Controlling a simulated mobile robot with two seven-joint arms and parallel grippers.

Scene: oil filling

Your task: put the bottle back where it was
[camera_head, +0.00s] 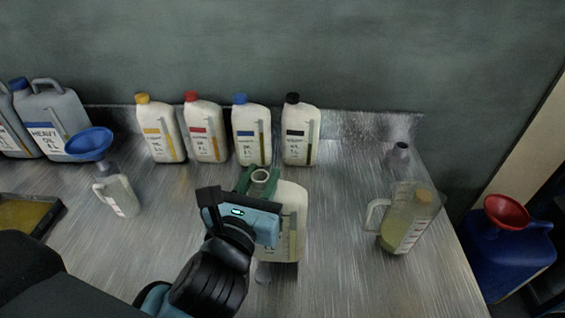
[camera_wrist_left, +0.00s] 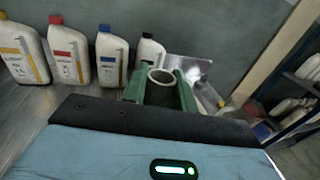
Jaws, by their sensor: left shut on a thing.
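My left gripper (camera_head: 259,181), with green fingers, is shut on the neck of a pale, uncapped bottle (camera_head: 292,222). The bottle is over the front middle of the metal bench, and my wrist hides its left side. I cannot tell whether its base touches the bench. In the left wrist view, its round open mouth (camera_wrist_left: 162,76) shows between the green fingers (camera_wrist_left: 160,90). My right gripper is not in view.
Bottles with yellow (camera_head: 163,132), red (camera_head: 206,132), blue (camera_head: 251,134) and black (camera_head: 300,133) caps stand along the back. A blue funnel (camera_head: 88,144) is over a small bottle at left. A measuring jug (camera_head: 405,222) stands at right. Bench (camera_head: 355,150) right of the black-capped bottle is clear.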

